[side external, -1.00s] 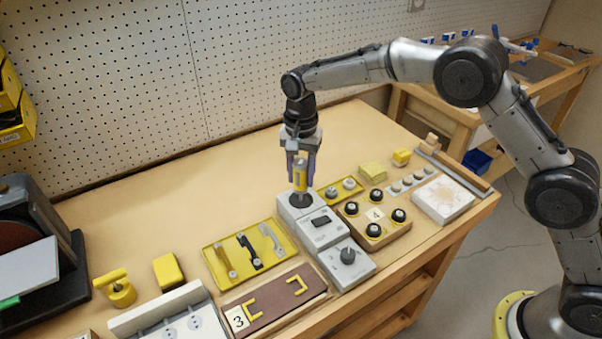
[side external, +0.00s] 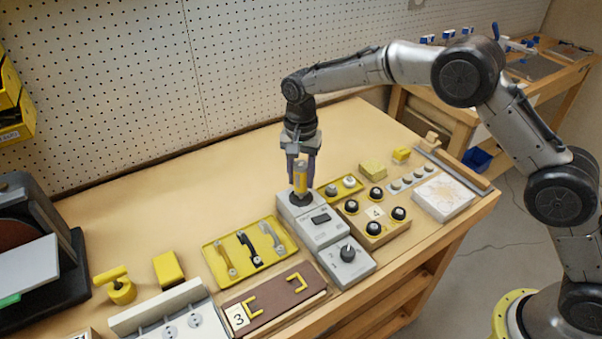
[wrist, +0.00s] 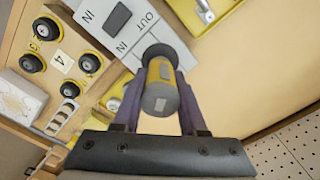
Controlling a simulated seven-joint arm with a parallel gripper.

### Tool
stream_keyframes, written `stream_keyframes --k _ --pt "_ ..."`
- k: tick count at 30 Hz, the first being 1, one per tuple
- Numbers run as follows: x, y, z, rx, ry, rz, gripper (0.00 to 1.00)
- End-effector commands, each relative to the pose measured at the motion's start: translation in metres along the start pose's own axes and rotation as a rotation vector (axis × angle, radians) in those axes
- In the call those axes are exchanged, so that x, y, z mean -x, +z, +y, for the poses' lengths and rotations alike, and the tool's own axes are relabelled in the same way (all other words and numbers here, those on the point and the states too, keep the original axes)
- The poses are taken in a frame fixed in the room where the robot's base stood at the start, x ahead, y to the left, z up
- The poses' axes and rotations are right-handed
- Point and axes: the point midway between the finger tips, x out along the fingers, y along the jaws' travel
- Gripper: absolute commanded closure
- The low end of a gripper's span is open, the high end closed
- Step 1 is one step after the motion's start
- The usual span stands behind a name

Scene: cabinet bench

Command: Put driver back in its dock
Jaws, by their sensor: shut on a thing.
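The driver (side external: 301,178) is a yellow cylinder with grey parts. It stands upright over the dark round dock (side external: 301,199) on the rear grey block. My gripper (side external: 301,172) points down with its purple fingers on either side of the driver, shut on it. In the wrist view the driver (wrist: 160,88) lies between the two fingers of my gripper (wrist: 157,100), its grey end towards the camera. Its far end meets the dark round dock (wrist: 160,54). Whether the driver is fully seated is hidden.
Grey blocks with a rocker switch (side external: 320,219) and a knob (side external: 347,254) stand in front of the dock. A yellow tray (side external: 210,250) with handles is to the left. A board with black knobs (side external: 375,213) is to the right. The bench behind is clear.

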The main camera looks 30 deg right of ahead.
Motion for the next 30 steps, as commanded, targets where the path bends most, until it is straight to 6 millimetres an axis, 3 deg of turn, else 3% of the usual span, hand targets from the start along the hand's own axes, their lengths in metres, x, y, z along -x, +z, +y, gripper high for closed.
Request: stream_keyframes --k 30 --pt "-0.0078 -0.0003 -0.0007 0.000 -0.003 0.001 1.00"
